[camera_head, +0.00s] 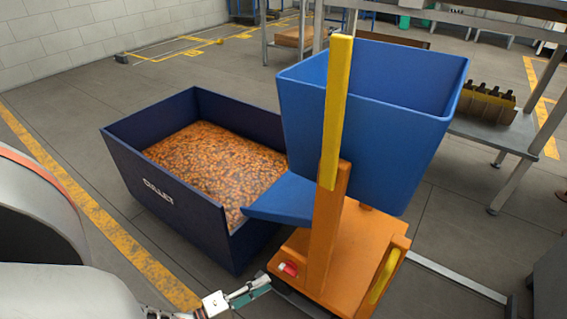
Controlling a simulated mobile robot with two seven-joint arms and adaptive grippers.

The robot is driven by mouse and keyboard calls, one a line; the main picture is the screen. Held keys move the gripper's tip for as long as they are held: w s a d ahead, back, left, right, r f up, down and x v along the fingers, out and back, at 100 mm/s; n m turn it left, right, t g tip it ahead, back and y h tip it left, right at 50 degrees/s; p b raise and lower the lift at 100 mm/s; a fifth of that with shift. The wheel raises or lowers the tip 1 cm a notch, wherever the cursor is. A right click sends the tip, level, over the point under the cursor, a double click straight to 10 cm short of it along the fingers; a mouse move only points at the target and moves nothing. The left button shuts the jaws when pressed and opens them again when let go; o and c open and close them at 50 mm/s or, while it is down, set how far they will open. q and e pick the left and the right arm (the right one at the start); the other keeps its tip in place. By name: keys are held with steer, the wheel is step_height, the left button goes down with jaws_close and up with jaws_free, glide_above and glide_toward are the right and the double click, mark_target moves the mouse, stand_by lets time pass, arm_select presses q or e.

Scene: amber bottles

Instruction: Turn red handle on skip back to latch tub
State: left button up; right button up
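The blue tub (370,135) of the skip sits above its orange base (345,262). The part of its inside that I can see looks empty. A yellow bar (336,110) stands upright in front of the tub on an orange post. The small red handle (289,268), with a white part by it, is low at the left of the orange base. My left gripper (264,284) is just left of and below the red handle, with a small gap in the picture. Whether its fingers are apart is unclear. My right gripper is out of view.
A dark blue bin (178,203) full of amber bits stands left of the skip, under the blue chute (283,199). A metal table (485,132) with a yellow-brown rack (487,103) is at the right. Floor left of the bin is clear.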

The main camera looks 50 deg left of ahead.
mark_target(285, 272)
arm_select(q)
steer(key=shift+w+d+b, duration=0.1)
steer(key=shift+w+d, duration=0.1)
steer(key=shift+w, duration=0.95)
steer(key=shift+w+d+b, duration=0.15)
steer(key=shift+w+d, duration=0.1)
steer(key=shift+w, duration=0.95)
steer(key=shift+w+d+b, duration=0.1)
steer(key=shift+w+d, duration=0.1)
steer(key=shift+w, duration=0.95)
jaws_close()
